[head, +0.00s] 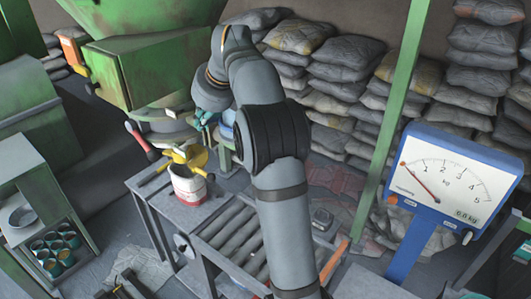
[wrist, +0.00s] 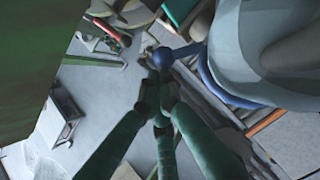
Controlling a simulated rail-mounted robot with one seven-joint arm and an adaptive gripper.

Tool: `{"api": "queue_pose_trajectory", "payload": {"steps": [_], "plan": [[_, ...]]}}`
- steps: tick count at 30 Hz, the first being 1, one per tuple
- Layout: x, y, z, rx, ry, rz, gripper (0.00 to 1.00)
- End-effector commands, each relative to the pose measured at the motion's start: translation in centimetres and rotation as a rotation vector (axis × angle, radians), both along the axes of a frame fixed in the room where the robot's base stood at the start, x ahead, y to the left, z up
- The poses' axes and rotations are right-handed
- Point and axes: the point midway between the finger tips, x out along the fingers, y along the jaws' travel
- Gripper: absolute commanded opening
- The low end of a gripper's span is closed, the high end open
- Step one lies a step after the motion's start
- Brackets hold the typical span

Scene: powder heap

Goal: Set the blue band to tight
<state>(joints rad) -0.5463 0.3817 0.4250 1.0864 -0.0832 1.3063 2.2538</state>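The blue band (wrist: 215,84) runs round the lower edge of a pale grey rounded body at the upper right of the wrist view. A blue lever with a round knob (wrist: 163,57) reaches left from it. My gripper (wrist: 157,82) has green fingers with dark joints, and their tips come together right at the knob. The fingers look shut; whether they grip the knob or only touch it is unclear. In the head view my gripper (head: 205,117) is small beside the blue band (head: 227,131), partly hidden by my arm. I cannot read the band's setting.
A green hopper (head: 140,65) stands at the upper left. A white bucket (head: 187,187) stands on a grey bench beside rollers. Stacked sacks (head: 345,55) line the back.

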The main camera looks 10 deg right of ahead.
Motion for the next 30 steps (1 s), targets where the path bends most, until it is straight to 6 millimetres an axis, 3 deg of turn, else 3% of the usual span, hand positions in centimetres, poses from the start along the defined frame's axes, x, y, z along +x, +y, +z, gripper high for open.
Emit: {"api": "queue_pose_trajectory", "payload": {"steps": [14, 20, 23, 30], "plan": [[0.0, -0.1, 0.1, -0.001, -0.004, -0.001, 0.00], [-1.6, -0.1, 0.8, 0.000, -0.005, -0.005, 0.00], [-3.2, 0.0, 1.6, 0.002, -0.006, -0.009, 0.00], [-6.1, 0.0, 6.5, 0.001, -0.007, -0.008, 0.00]]}}
